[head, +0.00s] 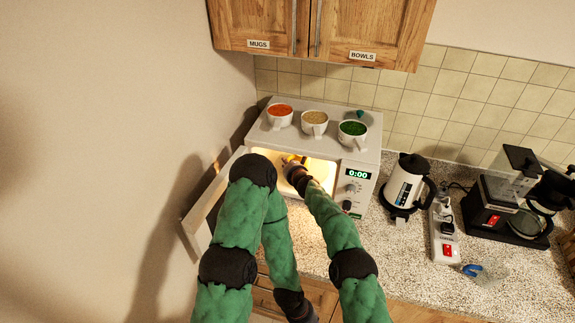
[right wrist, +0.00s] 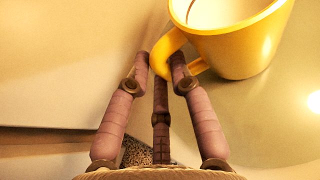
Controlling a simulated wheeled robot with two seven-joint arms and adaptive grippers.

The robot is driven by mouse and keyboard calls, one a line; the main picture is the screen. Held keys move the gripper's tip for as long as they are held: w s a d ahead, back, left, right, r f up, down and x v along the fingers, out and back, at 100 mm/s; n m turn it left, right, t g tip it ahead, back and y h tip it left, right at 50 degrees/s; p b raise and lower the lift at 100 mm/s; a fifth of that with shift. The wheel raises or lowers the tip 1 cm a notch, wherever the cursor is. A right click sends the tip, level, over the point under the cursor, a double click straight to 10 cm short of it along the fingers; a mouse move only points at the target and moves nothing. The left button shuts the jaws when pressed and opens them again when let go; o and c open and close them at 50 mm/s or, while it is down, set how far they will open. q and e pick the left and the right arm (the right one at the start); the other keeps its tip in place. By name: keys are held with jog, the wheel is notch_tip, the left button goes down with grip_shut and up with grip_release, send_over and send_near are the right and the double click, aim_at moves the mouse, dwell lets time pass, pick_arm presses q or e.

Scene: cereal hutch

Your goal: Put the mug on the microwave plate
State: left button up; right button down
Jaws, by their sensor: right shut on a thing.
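The yellow mug (right wrist: 235,45) is inside the lit, open microwave (head: 367,172); only a small yellow part of it (head: 292,158) shows in the head view. My right gripper (right wrist: 160,62) is shut on the mug's handle, with its fingers reaching in from the front. The mug looks upright over a pale, shiny surface that may be the microwave plate; I cannot tell whether it touches it. The plate is mostly hidden by my arms in the head view. My left arm bends down in front of the microwave, and its dark end (head: 302,312) is low at the counter's front edge.
The microwave door (head: 200,212) stands open to the left, near the wall. Three filled white cups (head: 315,124) stand on the microwave. A kettle (head: 404,185), a power strip (head: 443,228) and a coffee maker (head: 505,205) are to the right. The front right counter is mostly clear.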

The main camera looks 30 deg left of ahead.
jog(key=c, duration=1.1)
grip_release()
jog(key=shift+f, duration=0.15)
jog(key=shift+r+p, duration=0.35)
jog(key=shift+p, duration=0.05)
jog(key=s+d+b, duration=0.1)
jog(key=b, duration=0.5)
jog(key=s+d+b, duration=0.1)
jog(key=b, duration=0.6)
jog(key=shift+s+d, duration=0.1)
jog(key=shift+d, duration=0.15)
jog(key=s+d+b, duration=0.6)
jog(key=d+b, duration=0.1)
jog(key=b, duration=0.5)
jog(key=shift+s+d+b, duration=0.2)
jog(key=shift+b, duration=0.15)
jog(key=shift+r, duration=0.1)
